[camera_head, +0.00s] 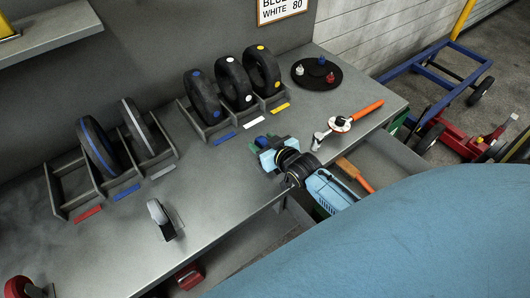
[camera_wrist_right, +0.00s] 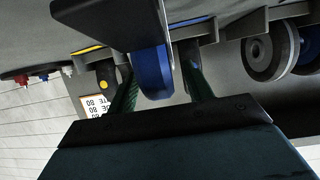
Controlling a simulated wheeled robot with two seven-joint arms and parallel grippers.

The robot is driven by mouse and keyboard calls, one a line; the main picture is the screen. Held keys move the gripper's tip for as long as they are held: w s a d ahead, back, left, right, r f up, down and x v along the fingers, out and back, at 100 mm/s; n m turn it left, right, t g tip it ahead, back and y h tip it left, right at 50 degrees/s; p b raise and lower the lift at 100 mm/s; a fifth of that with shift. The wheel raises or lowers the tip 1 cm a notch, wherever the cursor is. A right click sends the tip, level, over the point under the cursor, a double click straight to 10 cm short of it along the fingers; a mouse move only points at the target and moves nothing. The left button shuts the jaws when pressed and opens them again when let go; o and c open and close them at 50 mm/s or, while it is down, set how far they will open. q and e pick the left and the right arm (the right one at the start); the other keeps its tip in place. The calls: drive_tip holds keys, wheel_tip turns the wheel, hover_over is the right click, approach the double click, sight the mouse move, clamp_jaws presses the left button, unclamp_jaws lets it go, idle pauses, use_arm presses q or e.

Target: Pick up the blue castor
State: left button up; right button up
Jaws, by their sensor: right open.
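The blue castor (camera_head: 261,142) stands on the grey bench at the fingertips of my right gripper (camera_head: 268,144), which partly hides it in the head view. In the right wrist view the blue wheel (camera_wrist_right: 153,75) of the castor sits between the two green fingers of my right gripper (camera_wrist_right: 158,80). A dark plate (camera_wrist_right: 95,22) shows beside the wheel. The fingers are open, one on each side of the wheel; I cannot tell whether either touches it. My left gripper is not in view.
A grey castor (camera_head: 160,218) and a red castor (camera_head: 20,287) stand to the left. Racks (camera_head: 60,195) hold tyres along the back. A black disc (camera_head: 312,82) with coloured pegs and an orange-handled tool (camera_head: 354,114) lie to the right. The bench's front middle is mostly clear.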

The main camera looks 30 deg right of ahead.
drive_tip(key=shift+w+f, duration=0.2)
drive_tip(key=shift+w, duration=0.25)
clamp_jaws()
drive_tip(key=shift+r, duration=0.1)
drive_tip(key=shift+r, duration=0.1)
